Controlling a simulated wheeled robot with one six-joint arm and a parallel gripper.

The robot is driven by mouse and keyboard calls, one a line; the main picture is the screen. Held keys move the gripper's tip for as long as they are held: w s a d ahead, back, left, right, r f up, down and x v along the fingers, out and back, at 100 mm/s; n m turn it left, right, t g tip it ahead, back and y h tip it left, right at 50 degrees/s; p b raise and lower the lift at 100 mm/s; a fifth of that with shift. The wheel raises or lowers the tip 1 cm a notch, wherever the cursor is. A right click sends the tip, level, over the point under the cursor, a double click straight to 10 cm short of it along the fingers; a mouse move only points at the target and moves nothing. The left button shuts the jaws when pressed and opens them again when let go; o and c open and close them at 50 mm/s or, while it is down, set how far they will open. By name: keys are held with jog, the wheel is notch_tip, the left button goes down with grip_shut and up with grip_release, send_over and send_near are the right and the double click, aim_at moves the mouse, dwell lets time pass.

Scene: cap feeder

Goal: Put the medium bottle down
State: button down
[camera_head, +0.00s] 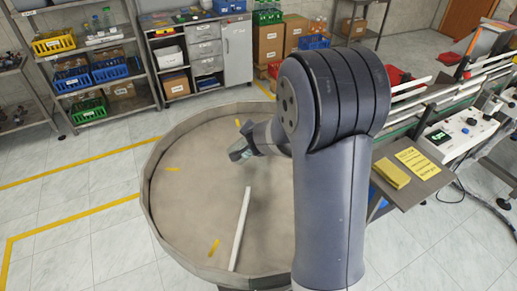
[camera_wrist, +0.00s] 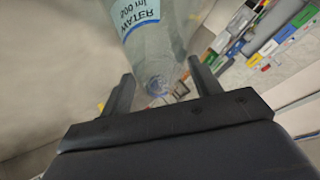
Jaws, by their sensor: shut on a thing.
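One end of the bottle points toward the gripper's palm, and the other end runs out of the top of the picture. In the head view my gripper (camera_head: 243,151) is over the round beige table, partly hidden by my arm. I cannot clearly make out the bottle there.
The round table has a raised rim (camera_head: 151,202), a pale bar (camera_head: 240,228) across its surface and several yellow marks. Its left part is bare. Shelves with crates (camera_head: 54,43) stand behind. A side table with yellow pads (camera_head: 391,173) and a conveyor (camera_head: 420,101) are at right.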

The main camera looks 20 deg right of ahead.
jog(key=shift+f+b, duration=1.75)
jog(key=shift+f, duration=0.25)
jog(key=shift+r, duration=0.1)
jog(key=shift+c, duration=2)
grip_release()
jog(key=shift+s, duration=0.1)
jog(key=p+v, duration=0.5)
jog(key=v, duration=0.7)
